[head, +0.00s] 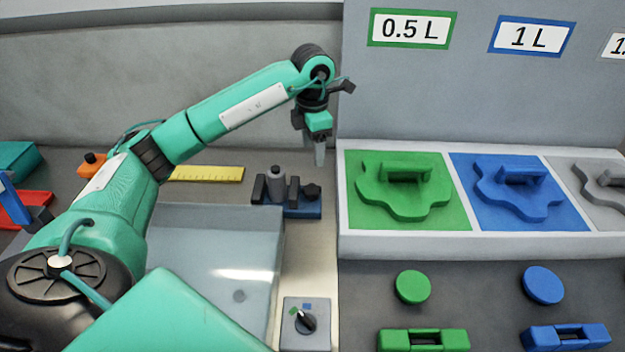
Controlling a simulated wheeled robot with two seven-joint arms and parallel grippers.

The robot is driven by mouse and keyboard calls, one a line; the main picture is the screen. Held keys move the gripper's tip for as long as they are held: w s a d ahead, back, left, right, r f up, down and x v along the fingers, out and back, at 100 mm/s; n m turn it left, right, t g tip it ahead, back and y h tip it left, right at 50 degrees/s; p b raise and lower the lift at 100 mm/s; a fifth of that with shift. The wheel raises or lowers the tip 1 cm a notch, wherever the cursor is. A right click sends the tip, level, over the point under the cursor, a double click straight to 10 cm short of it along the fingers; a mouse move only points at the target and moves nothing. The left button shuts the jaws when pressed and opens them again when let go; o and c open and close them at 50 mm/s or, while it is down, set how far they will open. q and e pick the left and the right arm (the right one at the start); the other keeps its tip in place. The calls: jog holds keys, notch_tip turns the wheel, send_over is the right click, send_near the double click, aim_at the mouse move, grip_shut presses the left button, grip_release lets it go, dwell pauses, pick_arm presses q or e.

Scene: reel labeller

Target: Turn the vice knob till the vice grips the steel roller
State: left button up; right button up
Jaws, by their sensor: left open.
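The vice (290,211) has a blue base and dark upright jaws and stands at the back, behind the clear-lidded box. The grey steel roller (277,185) stands upright between its jaws; I cannot tell whether they touch it. My right gripper is not in view.
A clear-topped box (215,225) fills the area before the vice, with a rotary switch (306,321) at its right. A yellow ruler (207,174) lies left of the vice. A white-framed tray (480,243) with green, blue and grey shaped plates stands at right.

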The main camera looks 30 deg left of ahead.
aim_at(312, 188)
pick_arm(q)
notch_tip(312, 188, down, 13)
jog(key=shift+r+p, duration=0.1)
jog(key=shift+p, duration=1.15)
jog(key=shift+c, duration=0.3)
jog(key=c, duration=0.9)
